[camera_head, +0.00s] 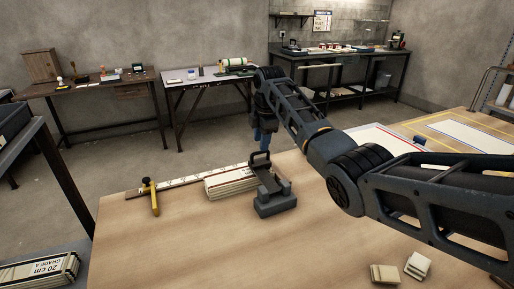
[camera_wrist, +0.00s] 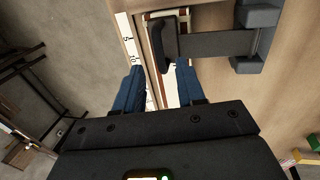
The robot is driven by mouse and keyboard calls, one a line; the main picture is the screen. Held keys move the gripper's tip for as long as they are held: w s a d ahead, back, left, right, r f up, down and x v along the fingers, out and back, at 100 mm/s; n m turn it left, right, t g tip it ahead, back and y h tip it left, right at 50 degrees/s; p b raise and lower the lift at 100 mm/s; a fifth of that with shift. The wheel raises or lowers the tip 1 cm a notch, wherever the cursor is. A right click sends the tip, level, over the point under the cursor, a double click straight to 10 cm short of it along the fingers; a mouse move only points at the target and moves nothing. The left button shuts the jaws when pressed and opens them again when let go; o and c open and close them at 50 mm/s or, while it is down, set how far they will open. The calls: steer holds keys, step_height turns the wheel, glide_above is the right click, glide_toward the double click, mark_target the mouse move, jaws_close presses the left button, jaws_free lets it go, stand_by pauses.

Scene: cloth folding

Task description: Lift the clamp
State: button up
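A grey device with a block base and a black-ended arm (camera_head: 272,198) stands on the near table beside a stack of pale strips (camera_head: 230,184); it looks like a clamp. It also shows in the wrist view (camera_wrist: 215,45). A yellow tool with a black top (camera_head: 154,200), perhaps also a clamp, sits across the left part of a long marked ruler (camera_head: 185,184). My gripper (camera_head: 263,136) is near the table's far edge, close to the grey device's black end. In the wrist view its blue fingers (camera_wrist: 160,88) are apart, with nothing held between them.
Small pale blocks (camera_head: 400,270) lie at the table's front right. The middle of the wooden table (camera_head: 200,245) is clear. Labelled strips (camera_head: 40,272) lie on a lower surface at left. Workbenches with tools (camera_head: 95,85) stand along the back wall.

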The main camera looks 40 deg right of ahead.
mark_target(261, 163)
steer(key=shift+x, duration=1.85)
steer(key=shift+c, duration=0.5)
jaws_close()
